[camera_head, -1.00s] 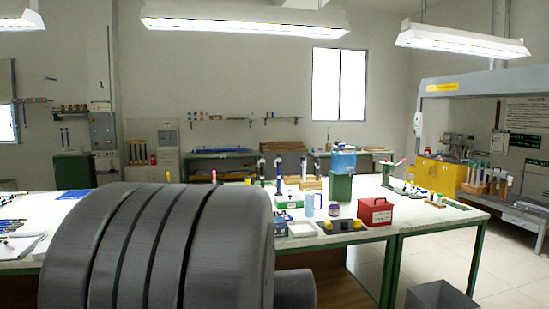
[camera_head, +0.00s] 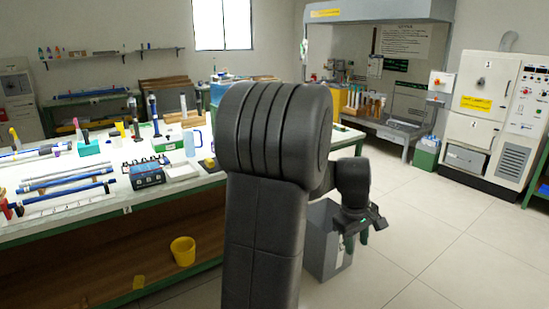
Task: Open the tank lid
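No tank lid can be made out for certain. A blue box-like thing (camera_head: 219,92) on the far part of the bench, possibly the tank, is mostly hidden behind my arm. My gripper (camera_head: 357,241) hangs fingers down, right of the bench and well away from that blue thing. Its two fingers look apart, with nothing seen between them.
A grey bin (camera_head: 322,262) stands on the floor just behind my gripper. The long white bench (camera_head: 100,212) at left carries rods, a dark blue rack (camera_head: 147,173) and a blue jug (camera_head: 193,143). A yellow bucket (camera_head: 183,251) sits below. The floor at right is clear.

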